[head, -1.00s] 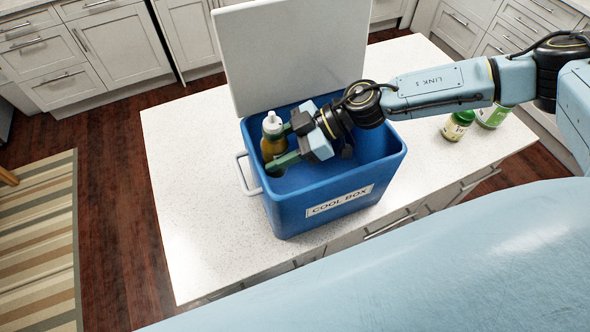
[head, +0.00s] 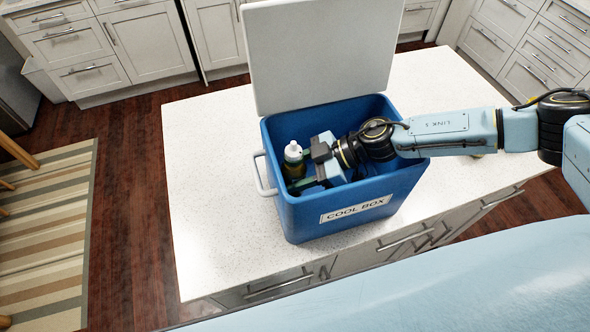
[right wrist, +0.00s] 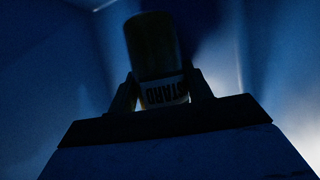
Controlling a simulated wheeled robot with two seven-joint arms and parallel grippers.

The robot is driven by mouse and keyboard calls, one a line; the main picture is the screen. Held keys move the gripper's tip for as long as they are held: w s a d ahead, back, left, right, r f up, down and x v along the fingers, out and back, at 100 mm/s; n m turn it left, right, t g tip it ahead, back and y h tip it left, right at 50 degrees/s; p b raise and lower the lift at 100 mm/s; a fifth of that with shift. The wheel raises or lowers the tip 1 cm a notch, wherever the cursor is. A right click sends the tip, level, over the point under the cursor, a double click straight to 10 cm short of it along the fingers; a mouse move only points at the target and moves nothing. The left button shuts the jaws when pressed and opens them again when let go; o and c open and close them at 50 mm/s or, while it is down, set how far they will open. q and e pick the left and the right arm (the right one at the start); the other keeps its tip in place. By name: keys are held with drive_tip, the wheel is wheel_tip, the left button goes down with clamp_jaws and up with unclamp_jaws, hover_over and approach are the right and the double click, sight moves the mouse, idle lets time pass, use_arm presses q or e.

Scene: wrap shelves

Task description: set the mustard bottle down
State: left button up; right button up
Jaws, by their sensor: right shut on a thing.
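The mustard bottle (head: 293,157), with a white cap and a yellow-brown body, is upright inside the blue cool box (head: 340,224), near its left wall. My right gripper (head: 297,177) reaches into the box from the right and is shut on the bottle. In the right wrist view the bottle (right wrist: 153,48) sits between the two fingers (right wrist: 160,93), with part of its label showing. The bottle's base is hidden, so I cannot tell whether it touches the box floor. My left gripper is not in view.
The box's pale lid (head: 318,55) stands open at the back. The box sits on a white speckled counter (head: 215,190), clear to the left. My right arm passes over the box's right wall. A white handle (head: 263,174) sticks out at the left.

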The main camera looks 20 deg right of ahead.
drive_tip(key=shift+f, duration=0.35)
drive_tip(key=o, duration=1.2)
drive_tip(key=shift+r, duration=0.25)
drive_tip(key=v, duration=0.7)
drive_tip(key=shift+d+r, duration=0.2)
drive_tip(key=shift+r, duration=0.25)
